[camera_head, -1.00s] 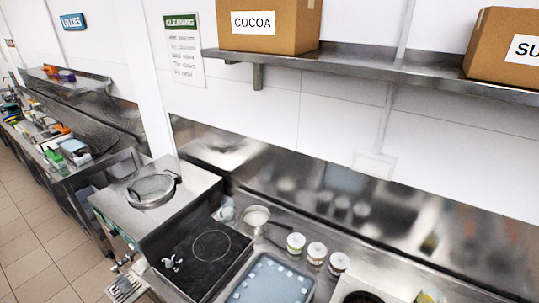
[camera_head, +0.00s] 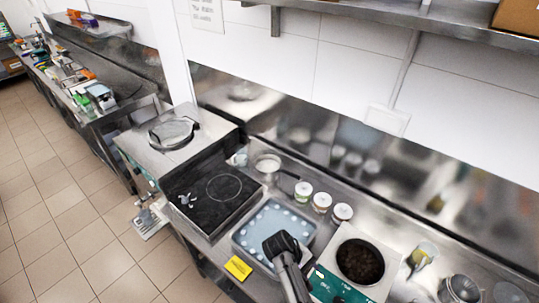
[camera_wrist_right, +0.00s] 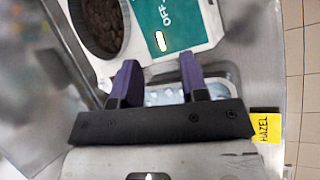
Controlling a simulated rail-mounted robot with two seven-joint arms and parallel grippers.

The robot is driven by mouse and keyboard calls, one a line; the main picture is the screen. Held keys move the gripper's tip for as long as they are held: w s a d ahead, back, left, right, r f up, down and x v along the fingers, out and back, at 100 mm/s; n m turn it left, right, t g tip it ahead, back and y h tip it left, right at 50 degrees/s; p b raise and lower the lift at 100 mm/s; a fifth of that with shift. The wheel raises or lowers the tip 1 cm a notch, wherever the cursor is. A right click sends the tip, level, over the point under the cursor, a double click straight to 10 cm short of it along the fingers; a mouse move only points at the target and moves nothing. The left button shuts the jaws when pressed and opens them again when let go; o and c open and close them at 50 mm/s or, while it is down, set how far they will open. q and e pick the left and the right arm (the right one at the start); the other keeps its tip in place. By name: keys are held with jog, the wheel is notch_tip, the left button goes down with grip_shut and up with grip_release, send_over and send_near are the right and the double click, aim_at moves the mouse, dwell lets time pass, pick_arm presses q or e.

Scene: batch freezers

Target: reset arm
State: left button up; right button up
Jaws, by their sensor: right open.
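My right gripper (camera_head: 283,246) shows at the bottom of the head view, over the near right part of a blue-grey tray (camera_head: 245,232). In the right wrist view its two purple-sided fingers (camera_wrist_right: 160,72) stand apart with nothing between them. The tray's rim also shows behind the gripper there. My left gripper is not in view.
A scale-like white unit (camera_head: 328,268) with a bowl of dark beans (camera_head: 360,260) stands right of the tray. A black hob (camera_head: 208,195), small jars (camera_head: 322,202), a pan (camera_head: 268,163) and a yellow label (camera_head: 238,268) are close by. Tiled floor (camera_head: 75,225) is clear at left.

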jog(key=w+r+m+t+y, duration=0.2)
jog(key=w+r+t+y, duration=0.1)
jog(key=r, duration=0.3)
jog(key=w+r+m+t+y, duration=0.2)
jog(key=r+t, duration=0.1)
jog(key=r, duration=0.4)
jog(key=s+d+r+m+t+y, duration=0.1)
jog(key=s+d+r+t+y, duration=0.25)
jog(key=s+r, duration=0.4)
jog(key=s+d+f+g, duration=0.1)
jog(key=s+f, duration=0.3)
jog(key=s, duration=0.6)
jog(key=s+d+f+g+p, duration=0.1)
jog(key=s+f, duration=0.4)
jog(key=s, duration=0.5)
jog(key=s+d+f+g+h+p, duration=0.1)
jog(key=s+d+f+g, duration=0.2)
jog(key=s, duration=0.7)
jog(key=shift+d+f+n, duration=0.3)
jog(key=shift+d+f, duration=0.35)
jog(key=shift+f, duration=0.05)
